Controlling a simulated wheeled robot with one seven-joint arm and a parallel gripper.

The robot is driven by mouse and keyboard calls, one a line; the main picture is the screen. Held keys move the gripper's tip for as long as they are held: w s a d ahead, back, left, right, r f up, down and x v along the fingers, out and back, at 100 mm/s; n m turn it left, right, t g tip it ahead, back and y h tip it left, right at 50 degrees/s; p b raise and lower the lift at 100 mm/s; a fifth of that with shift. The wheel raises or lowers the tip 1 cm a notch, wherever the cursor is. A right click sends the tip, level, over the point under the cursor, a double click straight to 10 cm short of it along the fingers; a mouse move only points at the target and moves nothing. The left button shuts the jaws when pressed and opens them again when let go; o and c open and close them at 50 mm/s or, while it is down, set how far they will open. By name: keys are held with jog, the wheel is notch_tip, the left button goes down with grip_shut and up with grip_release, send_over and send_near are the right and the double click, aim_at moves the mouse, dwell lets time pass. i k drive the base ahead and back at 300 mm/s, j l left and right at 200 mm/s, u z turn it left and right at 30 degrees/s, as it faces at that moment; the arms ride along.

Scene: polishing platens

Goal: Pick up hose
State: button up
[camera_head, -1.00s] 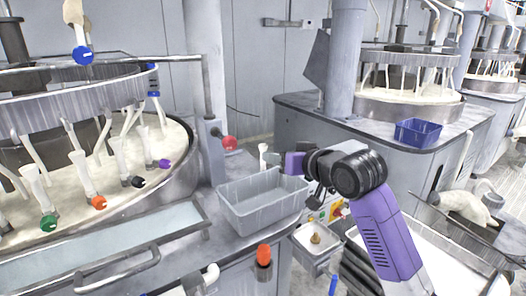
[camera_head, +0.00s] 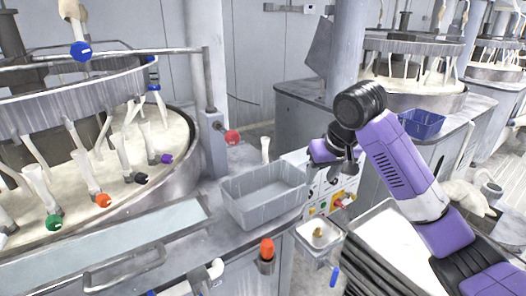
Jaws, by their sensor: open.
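I cannot tell which single part is the hose. Several white tube-like pieces stand on the round platen at left, with coloured ends: green (camera_head: 54,222), orange (camera_head: 103,201), black (camera_head: 141,178) and purple (camera_head: 166,159). A pale hanging piece with a blue end (camera_head: 80,50) is at the top left. An orange-topped nozzle (camera_head: 267,248) stands at the front edge of the bench. My gripper (camera_head: 343,166) is open, beyond the grey bin and near the control panel. It is small, partly hidden by my wrist, and apart from all these pieces.
A grey bin (camera_head: 262,208) sits on the bench beside the platen (camera_head: 180,185). A red knob (camera_head: 232,137) and a small white upright piece (camera_head: 265,150) are behind it. A small tray (camera_head: 318,250) hangs at the bench side. A blue bin (camera_head: 422,124) stands at right.

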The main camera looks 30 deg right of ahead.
aim_at(265, 140)
jog(key=i, duration=0.95)
